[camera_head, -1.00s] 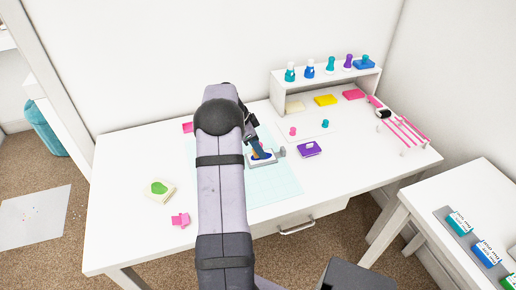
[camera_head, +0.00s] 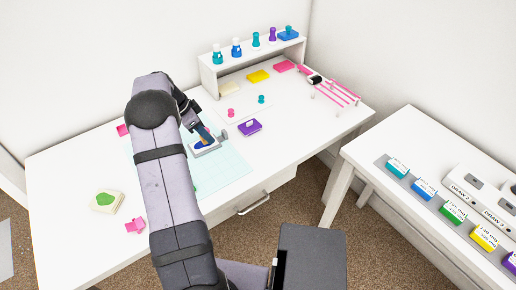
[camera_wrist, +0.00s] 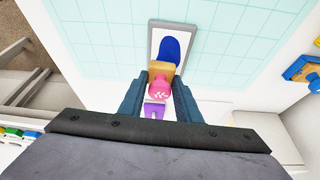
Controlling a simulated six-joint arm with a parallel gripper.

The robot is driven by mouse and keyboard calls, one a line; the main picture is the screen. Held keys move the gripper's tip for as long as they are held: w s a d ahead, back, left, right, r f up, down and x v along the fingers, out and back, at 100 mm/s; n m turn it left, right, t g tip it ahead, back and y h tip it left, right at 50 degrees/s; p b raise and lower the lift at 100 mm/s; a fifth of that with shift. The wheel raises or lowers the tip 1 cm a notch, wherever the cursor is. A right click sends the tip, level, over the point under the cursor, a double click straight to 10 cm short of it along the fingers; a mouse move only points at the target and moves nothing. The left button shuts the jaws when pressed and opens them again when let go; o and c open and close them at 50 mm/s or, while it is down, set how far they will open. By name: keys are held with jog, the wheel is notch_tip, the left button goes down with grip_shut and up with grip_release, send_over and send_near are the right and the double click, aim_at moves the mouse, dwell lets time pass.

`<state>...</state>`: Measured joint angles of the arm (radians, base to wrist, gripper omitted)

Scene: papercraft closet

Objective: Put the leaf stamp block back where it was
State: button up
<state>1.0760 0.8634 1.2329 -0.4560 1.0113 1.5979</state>
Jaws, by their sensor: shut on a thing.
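My gripper (camera_wrist: 158,100) is shut on a stamp block with a tan body (camera_wrist: 161,68) and a pink knob (camera_wrist: 159,94). The knob has a pale mark that looks leaf-like, but it is too small to be sure. In the wrist view the block overlaps the near end of a grey-framed white card (camera_wrist: 153,48) with a blue shape (camera_wrist: 172,48). I cannot tell whether the block touches the card. In the head view my gripper (camera_head: 201,132) is over this grey frame (camera_head: 207,152) on the pale blue grid mat (camera_head: 228,170).
A pink stamp (camera_head: 231,112) and a teal stamp (camera_head: 261,99) stand on a white plate. A purple pad (camera_head: 250,127) is to the right of the frame. A shelf (camera_head: 253,62) with several bottles stands behind. A cream block with a green shape (camera_head: 105,201) lies left.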

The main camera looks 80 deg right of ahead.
jog(key=s+r+m, duration=0.1)
jog(key=s+r, duration=0.2)
jog(key=s, duration=0.8)
jog(key=s+d+r+m+y, duration=0.1)
jog(key=s+r+m, duration=0.1)
jog(key=s, duration=0.8)
jog(key=shift+s+d+r+g+p, duration=0.3)
jog(key=shift+s+r+p, duration=0.1)
jog(key=shift+r, duration=0.5)
jog(key=shift+f, duration=0.1)
jog(key=shift+a+f+p, duration=0.1)
jog(key=shift+f+p, duration=0.9)
jog(key=shift+f, duration=3.95)
jog(key=shift+f, duration=0.2)
jog(key=o, duration=1.2)
jog(key=shift+c, duration=0.2)
